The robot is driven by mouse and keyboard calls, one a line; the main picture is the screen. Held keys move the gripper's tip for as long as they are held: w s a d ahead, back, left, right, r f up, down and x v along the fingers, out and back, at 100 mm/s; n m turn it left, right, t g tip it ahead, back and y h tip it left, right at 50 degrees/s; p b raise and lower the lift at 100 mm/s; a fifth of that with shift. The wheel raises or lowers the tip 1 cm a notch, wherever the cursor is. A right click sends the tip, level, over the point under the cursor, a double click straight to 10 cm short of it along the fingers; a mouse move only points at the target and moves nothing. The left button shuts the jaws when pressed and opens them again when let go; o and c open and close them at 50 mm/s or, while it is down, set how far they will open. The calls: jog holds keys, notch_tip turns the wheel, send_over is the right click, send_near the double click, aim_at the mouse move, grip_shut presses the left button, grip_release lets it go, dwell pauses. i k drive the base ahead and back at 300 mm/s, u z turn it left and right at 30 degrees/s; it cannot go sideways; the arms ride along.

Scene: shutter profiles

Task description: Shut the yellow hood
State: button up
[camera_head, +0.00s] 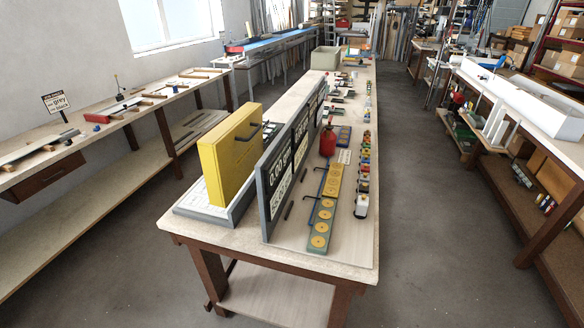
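The yellow hood (228,155) is a thick flat yellow panel. It stands upright, raised open, at the near left end of the middle workbench. Below it is a shallow grey base (212,217) with a pale inside showing on the left. My gripper is not in view.
A grey upright board (263,200) with dark panels stands close to the hood's right. Right of it are a yellow strip with round discs (324,215), a red bottle (327,141) and coloured blocks. The left bench (70,152) is separated by open floor.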

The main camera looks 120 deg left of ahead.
aim_at(229, 152)
jog(key=i, duration=0.45)
jog(key=u, duration=4.4)
jog(key=i, duration=1.65)
jog(key=z, duration=0.35)
jog(key=k, duration=0.5)
jog(key=u, duration=0.85)
jog(key=i, duration=0.5)
